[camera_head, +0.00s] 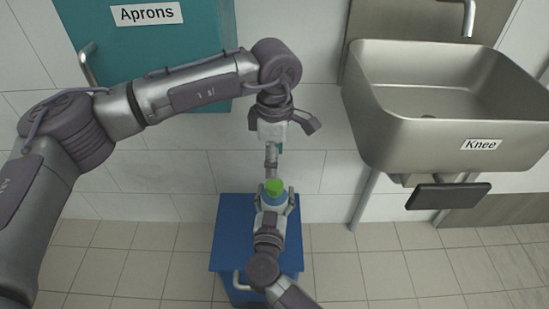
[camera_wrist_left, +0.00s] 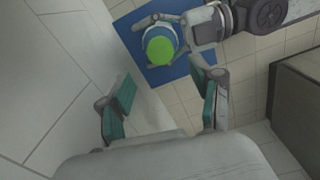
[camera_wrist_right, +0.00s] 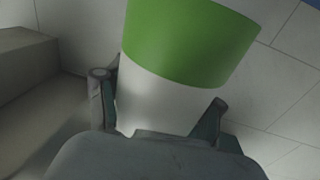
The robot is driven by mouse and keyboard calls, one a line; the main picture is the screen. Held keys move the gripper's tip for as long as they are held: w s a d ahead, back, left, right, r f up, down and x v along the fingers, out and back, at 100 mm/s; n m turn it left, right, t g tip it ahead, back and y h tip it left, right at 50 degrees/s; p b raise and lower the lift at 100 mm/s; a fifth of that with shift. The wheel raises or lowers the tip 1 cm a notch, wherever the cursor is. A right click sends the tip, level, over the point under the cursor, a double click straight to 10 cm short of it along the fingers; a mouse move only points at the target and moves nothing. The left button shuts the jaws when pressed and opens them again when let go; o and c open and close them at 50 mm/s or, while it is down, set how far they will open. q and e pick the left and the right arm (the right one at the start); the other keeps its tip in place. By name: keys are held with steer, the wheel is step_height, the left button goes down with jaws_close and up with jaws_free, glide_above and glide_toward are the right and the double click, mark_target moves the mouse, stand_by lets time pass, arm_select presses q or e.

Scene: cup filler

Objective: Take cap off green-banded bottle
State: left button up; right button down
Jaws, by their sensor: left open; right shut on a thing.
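The bottle (camera_head: 273,188) is upright, with a green upper part and a paler body below. In the right wrist view its white body (camera_wrist_right: 160,100) and wide green section (camera_wrist_right: 190,40) fill the middle. My right gripper (camera_head: 275,198) is shut around the body, below the green. In the left wrist view the green top (camera_wrist_left: 160,50) shows as a disc; I cannot tell where cap and band meet. My left gripper (camera_wrist_left: 165,100) is open and empty.
A blue cabinet (camera_head: 228,235) stands below the bottle. A steel sink (camera_head: 450,125) with a dark knee panel (camera_head: 448,196) is on the wall at right. A teal "Aprons" cupboard (camera_head: 200,45) is behind my left arm. The tiled floor at right is clear.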

mark_target(275, 184)
arm_select(q)
steer(key=m, duration=0.4)
steer(key=shift+m, duration=0.3)
steer(key=m, duration=1.1)
steer(key=shift+f+m, duration=0.4)
steer(key=shift+f, duration=3.6)
